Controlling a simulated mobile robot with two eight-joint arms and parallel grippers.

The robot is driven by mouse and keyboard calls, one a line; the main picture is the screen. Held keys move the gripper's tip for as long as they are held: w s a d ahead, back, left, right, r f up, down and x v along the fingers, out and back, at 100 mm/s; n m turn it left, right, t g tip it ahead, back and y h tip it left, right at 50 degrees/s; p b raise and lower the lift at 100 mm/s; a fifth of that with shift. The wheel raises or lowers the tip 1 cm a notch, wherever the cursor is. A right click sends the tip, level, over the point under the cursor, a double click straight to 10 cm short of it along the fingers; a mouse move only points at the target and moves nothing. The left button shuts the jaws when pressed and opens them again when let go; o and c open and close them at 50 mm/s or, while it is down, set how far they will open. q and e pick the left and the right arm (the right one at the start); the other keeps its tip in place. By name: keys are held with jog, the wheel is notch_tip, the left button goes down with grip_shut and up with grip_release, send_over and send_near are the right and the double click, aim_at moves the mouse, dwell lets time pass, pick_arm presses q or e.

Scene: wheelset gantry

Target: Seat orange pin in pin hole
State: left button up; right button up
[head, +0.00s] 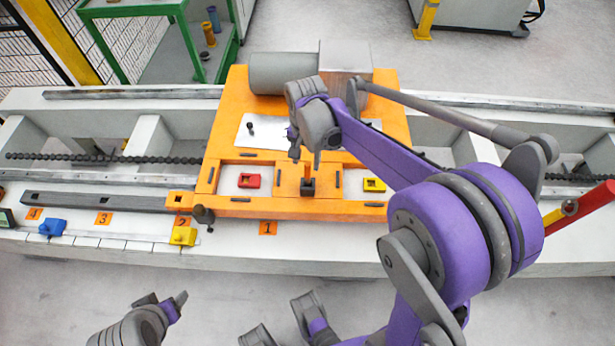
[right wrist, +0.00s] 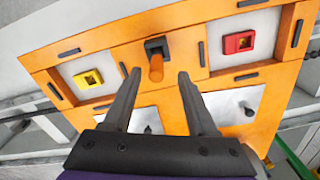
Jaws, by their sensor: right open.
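The orange pin (right wrist: 156,70) shows in the right wrist view, standing out of the dark block (right wrist: 157,46) on the orange frame (right wrist: 104,63). How deep it sits in the hole cannot be told. In the head view the dark block (head: 308,187) shows at the frame's front middle; the pin is hard to pick out against the orange. My right gripper (head: 305,158) is open above the block. In the right wrist view its fingertips (right wrist: 160,73) lie on either side of the pin, apart from it. Parts of my left arm show at the bottom of the head view; its jaws are unclear.
A red block (head: 249,181) and a yellow block (head: 374,185) sit in frame pockets beside the dark block. A grey cylinder (head: 283,73) lies at the back. Another yellow block (head: 183,236) and a blue block (head: 53,228) lie on the front ledge. A green rack (head: 188,44) stands behind.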

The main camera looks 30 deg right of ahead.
aim_at(308, 178)
jog(key=f, duration=0.4)
jog(key=shift+s+d, duration=0.1)
jog(key=shift+s, duration=0.1)
jog(key=shift+r, duration=0.1)
grip_shut()
